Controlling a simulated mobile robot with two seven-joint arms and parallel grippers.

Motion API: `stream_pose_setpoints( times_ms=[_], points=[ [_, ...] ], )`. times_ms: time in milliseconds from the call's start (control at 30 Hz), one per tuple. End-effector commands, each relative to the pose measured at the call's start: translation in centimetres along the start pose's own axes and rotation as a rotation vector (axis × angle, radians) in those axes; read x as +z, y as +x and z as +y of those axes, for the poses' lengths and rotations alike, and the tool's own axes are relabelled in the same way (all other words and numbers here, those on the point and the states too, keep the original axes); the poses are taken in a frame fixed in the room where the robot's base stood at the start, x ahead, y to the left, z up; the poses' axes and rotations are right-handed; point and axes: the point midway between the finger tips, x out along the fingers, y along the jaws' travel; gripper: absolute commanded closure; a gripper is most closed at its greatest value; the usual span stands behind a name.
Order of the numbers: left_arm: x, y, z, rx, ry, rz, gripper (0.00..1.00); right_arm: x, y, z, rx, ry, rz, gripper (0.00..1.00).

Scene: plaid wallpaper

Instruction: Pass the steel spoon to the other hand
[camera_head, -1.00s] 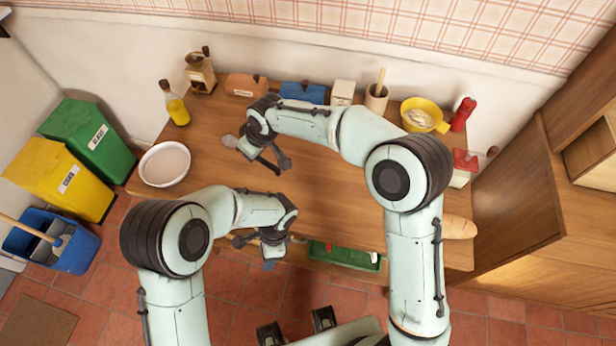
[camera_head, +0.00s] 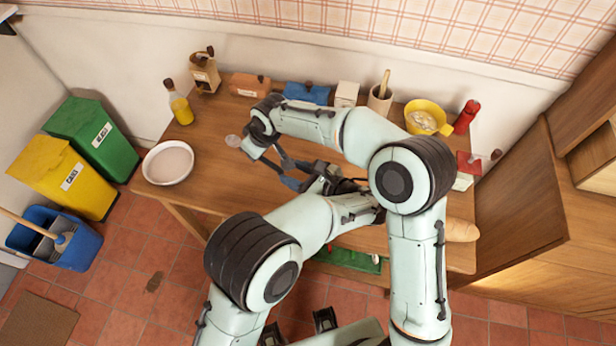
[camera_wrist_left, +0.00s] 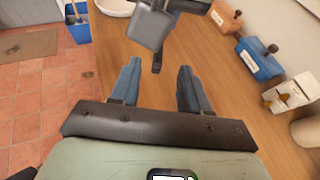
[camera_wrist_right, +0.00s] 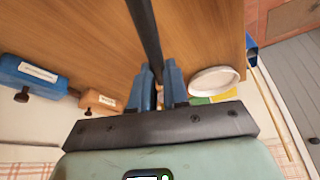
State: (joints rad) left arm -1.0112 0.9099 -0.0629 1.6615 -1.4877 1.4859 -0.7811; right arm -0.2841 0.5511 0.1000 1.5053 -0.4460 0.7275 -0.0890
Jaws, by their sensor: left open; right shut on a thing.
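The steel spoon's pale bowl end (camera_head: 233,140) shows left of my right gripper in the head view. Its dark handle (camera_wrist_right: 147,35) runs between the right gripper's fingers (camera_wrist_right: 158,78) in the right wrist view, and they are shut on it, above the table. In the left wrist view the handle's end (camera_wrist_left: 157,62) points down toward the gap between my left gripper's fingertips (camera_wrist_left: 158,68). The left gripper is open, close beside the right one. I cannot tell whether the left fingers touch the handle.
Bins (camera_head: 92,143) stand left.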

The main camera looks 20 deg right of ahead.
Motion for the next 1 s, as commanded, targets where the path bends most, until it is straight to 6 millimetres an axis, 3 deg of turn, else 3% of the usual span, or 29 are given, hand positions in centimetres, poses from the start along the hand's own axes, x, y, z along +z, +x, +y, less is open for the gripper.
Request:
stream_pose_setpoints(
  times_ms=[200,400,800,833,967,1000],
  points=[
    [-0.1,4.3,0.1,0.004,0.000,0.001,0.54,0.0,0.0,0.0,0.000,0.000,0.000,1.00],
    [-0.1,6.6,0.1,0.002,-0.001,0.002,0.54,0.0,0.0,0.0,0.000,0.000,0.000,1.00],
    [-0.1,7.5,0.0,0.000,0.000,0.002,0.54,0.0,0.0,0.0,0.000,0.000,0.000,1.00],
    [-0.1,7.4,0.0,0.000,0.000,0.002,0.57,0.0,0.0,0.0,0.000,0.000,0.000,1.00],
    [-0.1,7.4,0.0,0.000,0.000,0.002,1.00,0.0,0.0,0.0,0.000,0.000,0.000,1.00],
    [-0.1,7.4,0.0,0.000,0.000,0.002,1.00,0.0,0.0,0.0,0.000,0.000,0.000,1.00]
  ],
)
